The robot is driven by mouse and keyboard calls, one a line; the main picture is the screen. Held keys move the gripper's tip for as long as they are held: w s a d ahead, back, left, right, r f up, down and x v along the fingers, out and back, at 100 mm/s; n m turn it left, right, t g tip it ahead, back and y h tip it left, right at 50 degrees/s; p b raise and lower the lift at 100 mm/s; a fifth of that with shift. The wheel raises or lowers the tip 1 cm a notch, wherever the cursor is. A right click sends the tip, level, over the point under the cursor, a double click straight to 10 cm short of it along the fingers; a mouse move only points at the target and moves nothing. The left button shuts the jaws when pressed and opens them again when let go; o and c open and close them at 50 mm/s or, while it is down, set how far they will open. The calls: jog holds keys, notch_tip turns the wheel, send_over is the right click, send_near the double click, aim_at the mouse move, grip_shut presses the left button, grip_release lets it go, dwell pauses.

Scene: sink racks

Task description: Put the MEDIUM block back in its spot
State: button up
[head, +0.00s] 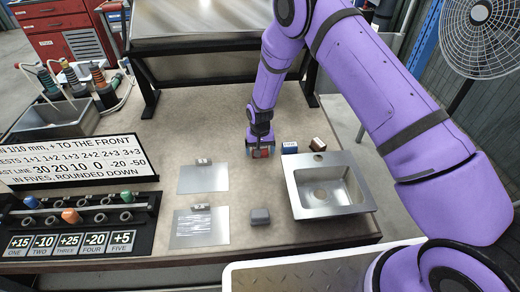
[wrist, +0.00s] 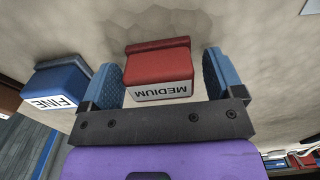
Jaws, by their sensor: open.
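The MEDIUM block (wrist: 160,72) is red with a white label and sits between the two blue fingers of my gripper (wrist: 161,82) in the wrist view. The fingers are open, with a narrow gap on each side of the block. In the head view my gripper (head: 261,150) is low over the bench, left of the blue block, and mostly covers the red block. The blue block marked FINE (wrist: 62,86) stands beside my gripper in the wrist view. It also shows in the head view (head: 290,147). I cannot tell which place is the MEDIUM block's spot.
A brown block (head: 318,145) stands right of the blue one, behind a steel sink (head: 297,193). A grey block (head: 260,216) lies left of the sink. Two metal plates (head: 203,180) (head: 200,238) lie further left, near a sign (head: 70,163) and a numbered rack (head: 150,203).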

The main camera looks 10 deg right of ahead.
jog(key=s+d+r+t, duration=0.1)
jog(key=d+r, duration=0.2)
jog(key=r, duration=1.1)
jog(key=s+d+r, duration=0.1)
jog(key=d+r, duration=0.2)
jog(key=r, duration=1.1)
jog(key=s+d+r+t, duration=0.1)
jog(key=s+d+r, duration=0.25)
jog(key=r, duration=0.35)
jog(key=s+d+r, duration=0.3)
jog(key=s+r, duration=0.2)
jog(key=r, duration=0.2)
jog(key=s+d+r+t, duration=0.1)
jog(key=s+d+r, duration=0.2)
jog(key=s, duration=0.6)
jog(key=s+d+r+t, duration=0.1)
jog(key=s+d+r, duration=0.2)
jog(key=s, duration=0.6)
jog(key=s+d+r+t, duration=0.1)
jog(key=s+d+r, duration=0.3)
jog(key=s, duration=0.5)
jog(key=shift+d, duration=0.35)
